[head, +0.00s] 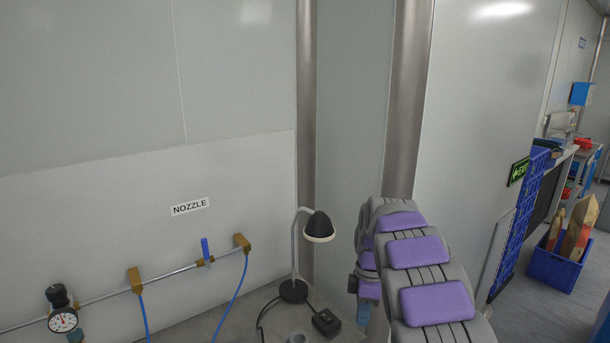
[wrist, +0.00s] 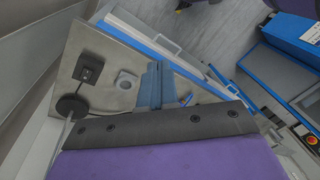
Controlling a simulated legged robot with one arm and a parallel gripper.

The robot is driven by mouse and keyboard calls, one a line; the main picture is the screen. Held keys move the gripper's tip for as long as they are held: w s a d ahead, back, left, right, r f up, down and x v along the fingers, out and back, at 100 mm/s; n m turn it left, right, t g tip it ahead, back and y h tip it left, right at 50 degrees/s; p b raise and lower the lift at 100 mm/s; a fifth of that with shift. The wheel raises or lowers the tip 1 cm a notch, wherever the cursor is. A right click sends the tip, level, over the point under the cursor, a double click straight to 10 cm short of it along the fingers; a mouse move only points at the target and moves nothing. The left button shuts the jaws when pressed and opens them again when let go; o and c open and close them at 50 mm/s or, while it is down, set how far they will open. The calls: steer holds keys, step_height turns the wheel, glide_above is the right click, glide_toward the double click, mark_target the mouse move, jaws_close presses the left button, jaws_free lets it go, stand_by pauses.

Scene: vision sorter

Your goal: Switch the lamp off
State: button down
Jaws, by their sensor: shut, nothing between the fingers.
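The desk lamp (head: 318,226) has a black shade on a thin grey stem and a round black base. It stands on the worktop left of my arm in the head view; I cannot tell whether it is lit. A small black switch box (head: 326,322) lies on the worktop beside the base. The wrist view shows the lamp base (wrist: 70,107) and the switch box (wrist: 88,70) at the left. My gripper (wrist: 152,84) is blue, shut and empty, to the right of the switch box and apart from it.
A grey round part (wrist: 126,80) sits on the worktop between the switch box and my gripper. A pipe (head: 100,296) with a gauge (head: 62,319) and blue hoses runs along the wall at left.

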steer(key=s+d+r+m, duration=0.1)
steer(key=s+r+m, duration=0.35)
steer(key=s, duration=0.55)
steer(key=s+r+m, duration=0.3)
steer(key=s+m, duration=0.2)
steer(key=s, duration=0.5)
steer(key=s+f+m, duration=0.2)
steer(key=s+m, duration=0.1)
steer(key=s, duration=0.8)
steer(key=s+a+f+m+h, duration=0.1)
steer(key=s+m, duration=0.3)
steer(key=s, duration=0.7)
steer(key=shift+f, duration=0.5)
